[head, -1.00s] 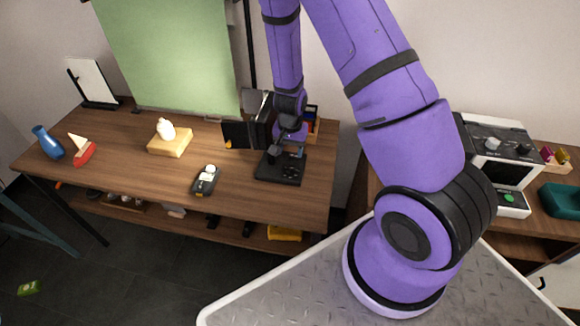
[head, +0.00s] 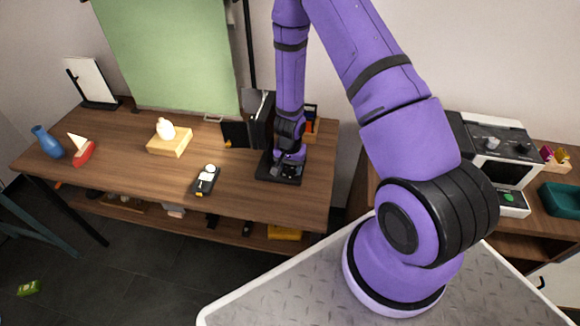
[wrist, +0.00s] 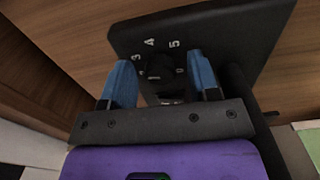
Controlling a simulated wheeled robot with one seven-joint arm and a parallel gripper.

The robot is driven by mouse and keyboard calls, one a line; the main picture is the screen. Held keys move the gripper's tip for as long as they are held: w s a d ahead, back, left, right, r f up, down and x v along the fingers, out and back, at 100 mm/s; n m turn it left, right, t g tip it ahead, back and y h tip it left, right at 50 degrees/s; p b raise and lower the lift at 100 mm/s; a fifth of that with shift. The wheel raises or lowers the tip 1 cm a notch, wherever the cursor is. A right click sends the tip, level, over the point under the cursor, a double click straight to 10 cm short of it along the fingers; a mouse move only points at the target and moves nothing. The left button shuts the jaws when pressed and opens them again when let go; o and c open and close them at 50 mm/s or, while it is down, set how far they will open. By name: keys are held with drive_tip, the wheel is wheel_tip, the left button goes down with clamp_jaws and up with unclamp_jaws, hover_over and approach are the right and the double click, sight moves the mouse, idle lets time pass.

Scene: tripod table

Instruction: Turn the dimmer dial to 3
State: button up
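The dimmer is a flat black panel (wrist: 215,40), also on the table in the head view (head: 268,178), partly covered by my arm. In the wrist view white numerals 3, 4 and 5 show on it, around a dark round dial (wrist: 158,66). My gripper (wrist: 162,76) has its two blue fingers apart, one on each side of the dial, with gaps visible. In the head view my gripper (head: 289,165) is low over the panel. The dial's pointer and setting are too dark to read, and its lower side is hidden by my gripper.
Behind the panel stand a dark box-like object (head: 258,122) and an orange holder (head: 309,125). A small black handheld device (head: 205,181) lies to the left. A wooden block with a white figure (head: 168,143) stands further left.

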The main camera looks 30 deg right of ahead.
sight(290, 168)
drive_tip(key=c, duration=0.8)
drive_tip(key=shift+m, duration=1.5)
drive_tip(key=o, duration=0.9)
drive_tip(key=shift+r, duration=0.1)
wheel_tip(290, 168, up, 11)
drive_tip(key=shift+f, duration=0.2)
